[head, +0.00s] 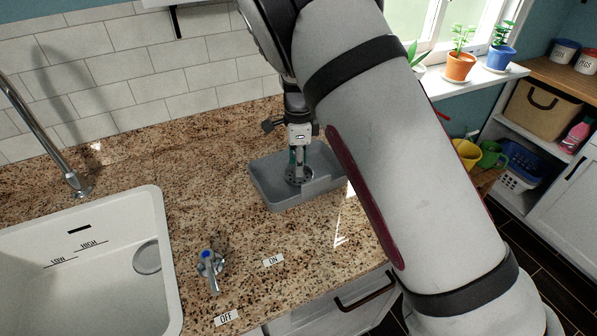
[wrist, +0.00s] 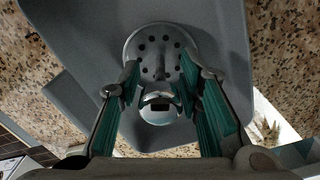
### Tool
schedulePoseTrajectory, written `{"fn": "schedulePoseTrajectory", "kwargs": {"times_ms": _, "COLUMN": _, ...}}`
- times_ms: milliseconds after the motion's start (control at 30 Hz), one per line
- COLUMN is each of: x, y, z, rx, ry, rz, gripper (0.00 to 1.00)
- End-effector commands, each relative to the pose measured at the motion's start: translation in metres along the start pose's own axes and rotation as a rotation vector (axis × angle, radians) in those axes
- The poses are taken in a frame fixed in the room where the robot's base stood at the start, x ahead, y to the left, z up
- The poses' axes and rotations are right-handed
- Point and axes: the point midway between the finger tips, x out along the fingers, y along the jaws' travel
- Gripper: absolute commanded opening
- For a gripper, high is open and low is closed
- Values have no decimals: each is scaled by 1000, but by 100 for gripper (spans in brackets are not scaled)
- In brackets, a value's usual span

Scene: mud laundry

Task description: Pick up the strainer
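The strainer (wrist: 158,55) is a round grey metal disc with several holes and a raised knob (wrist: 160,106) at its middle. It lies in a grey tray (head: 275,197) on the granite counter. In the head view the strainer (head: 299,182) shows just below my gripper (head: 299,166), which points straight down into the tray. In the wrist view the teal-padded fingers of my gripper (wrist: 158,86) stand on either side of the knob. A gap shows at the left finger; the right finger is very near or touching the knob. The strainer appears to rest on the tray floor.
A white sink (head: 150,200) with a tall faucet (head: 40,130) lies to the left. A blue-marked tap handle (head: 210,265) stands on the counter in front. The tiled wall (head: 130,60) rises behind. The tray's raised walls surround my gripper closely.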

Motion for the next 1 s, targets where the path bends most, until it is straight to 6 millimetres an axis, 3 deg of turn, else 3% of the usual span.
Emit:
{"fn": "schedulePoseTrajectory", "kwargs": {"times_ms": 300, "x": 6, "y": 0, "z": 0, "rx": 1, "ry": -1, "rz": -1, "gripper": 33}}
{"fn": "schedulePoseTrajectory", "kwargs": {"times_ms": 433, "x": 6, "y": 0, "z": 0, "rx": 0, "ry": -1, "rz": -1, "gripper": 3}}
{"fn": "schedulePoseTrajectory", "kwargs": {"times_ms": 467, "x": 6, "y": 0, "z": 0, "rx": 0, "ry": -1, "rz": -1, "gripper": 0}}
{"fn": "schedulePoseTrajectory", "kwargs": {"times_ms": 833, "x": 4, "y": -1, "z": 0, "rx": 0, "ry": -1, "rz": -2, "gripper": 0}}
{"fn": "schedulePoseTrajectory", "kwargs": {"times_ms": 1000, "x": -15, "y": -2, "z": 1, "rx": -1, "ry": -2, "rz": -5, "gripper": 0}}
